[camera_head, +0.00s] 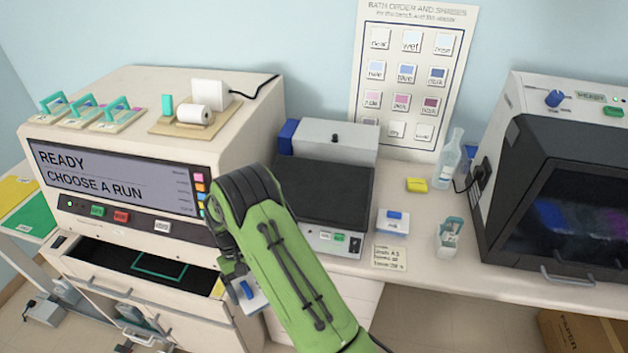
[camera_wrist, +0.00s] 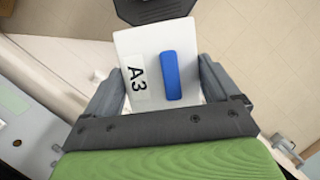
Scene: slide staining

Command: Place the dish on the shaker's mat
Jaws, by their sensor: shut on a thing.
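The dish (camera_wrist: 140,45) is a white block with a blue handle and the label A3, seen close in the wrist view. My gripper (camera_wrist: 160,82) is shut on it, a grey finger on each side. In the head view the dish (camera_head: 253,301) shows partly below my green arm, in front of the bench front and right of the open drawer; the rest is hidden. The shaker (camera_head: 331,241) stands on the bench behind my arm. Its dark flat mat (camera_head: 325,190) looks empty, with its left edge partly hidden by my arm. The dish is apart from the mat.
A similar blue-handled white dish (camera_head: 393,222) stands right of the shaker, above a paper note (camera_head: 389,257). A yellow block (camera_head: 417,185), a clear bottle (camera_head: 449,158) and a small teal-topped container (camera_head: 449,237) stand farther right. The staining machine (camera_head: 130,215) is left, its drawer (camera_head: 130,260) open.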

